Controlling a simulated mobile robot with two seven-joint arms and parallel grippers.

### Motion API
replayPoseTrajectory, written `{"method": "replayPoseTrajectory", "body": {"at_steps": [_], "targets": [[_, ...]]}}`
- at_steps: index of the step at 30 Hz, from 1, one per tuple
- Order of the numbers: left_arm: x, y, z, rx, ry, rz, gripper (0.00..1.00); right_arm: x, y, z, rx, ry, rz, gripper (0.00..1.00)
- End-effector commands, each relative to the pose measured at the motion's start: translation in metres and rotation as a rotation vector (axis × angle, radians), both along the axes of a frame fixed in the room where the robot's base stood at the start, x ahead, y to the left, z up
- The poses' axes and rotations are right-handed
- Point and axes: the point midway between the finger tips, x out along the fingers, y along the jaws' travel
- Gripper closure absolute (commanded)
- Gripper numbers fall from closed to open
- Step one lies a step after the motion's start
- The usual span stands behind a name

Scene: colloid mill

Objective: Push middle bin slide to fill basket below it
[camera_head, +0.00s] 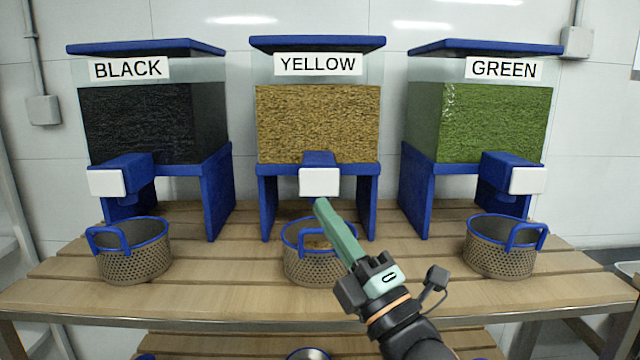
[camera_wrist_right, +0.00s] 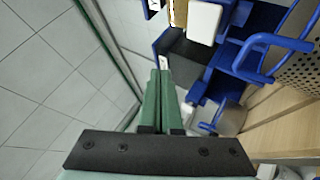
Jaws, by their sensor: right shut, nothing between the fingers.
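The middle bin (camera_head: 317,125), labelled YELLOW, is filled with yellow-brown grains and stands on blue legs. Its slide (camera_head: 319,182) has a white front plate and sits under the bin's front. The mesh basket (camera_head: 313,267) with a blue rim stands below it, with some tan material visible inside and its front right partly hidden by my gripper. My right gripper (camera_head: 320,203) is shut and empty, its green fingertips at the plate's lower edge; I cannot tell if they touch. The right wrist view shows the shut fingers (camera_wrist_right: 160,75) near a white plate (camera_wrist_right: 204,22). My left gripper is not in view.
The black bin (camera_head: 150,120) and green bin (camera_head: 480,120) stand on either side, each with a white-fronted slide. Their baskets (camera_head: 134,265) (camera_head: 500,260) stand on the slatted wooden table (camera_head: 215,275). Bare table lies between the baskets.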

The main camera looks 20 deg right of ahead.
Motion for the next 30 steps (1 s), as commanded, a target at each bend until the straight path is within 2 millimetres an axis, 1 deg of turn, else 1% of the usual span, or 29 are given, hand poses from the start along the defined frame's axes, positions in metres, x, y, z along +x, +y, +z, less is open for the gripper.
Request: {"method": "replayPoseTrajectory", "body": {"at_steps": [5, 13, 18, 23, 30], "targets": [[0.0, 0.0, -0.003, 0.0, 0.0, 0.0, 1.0, 0.019, -0.006, 0.0, -0.003, -0.001, -0.003, 1.0], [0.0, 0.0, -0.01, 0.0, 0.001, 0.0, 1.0, 0.056, -0.017, 0.0, -0.001, -0.001, -0.001, 1.0], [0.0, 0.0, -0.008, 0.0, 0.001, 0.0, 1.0, 0.072, -0.021, 0.0, -0.002, 0.0, -0.001, 1.0], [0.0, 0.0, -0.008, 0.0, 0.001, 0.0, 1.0, 0.079, -0.023, 0.001, 0.0, -0.001, 0.0, 1.0], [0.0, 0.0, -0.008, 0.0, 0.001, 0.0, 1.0, 0.081, -0.023, 0.0, 0.0, -0.001, 0.0, 1.0]]}}
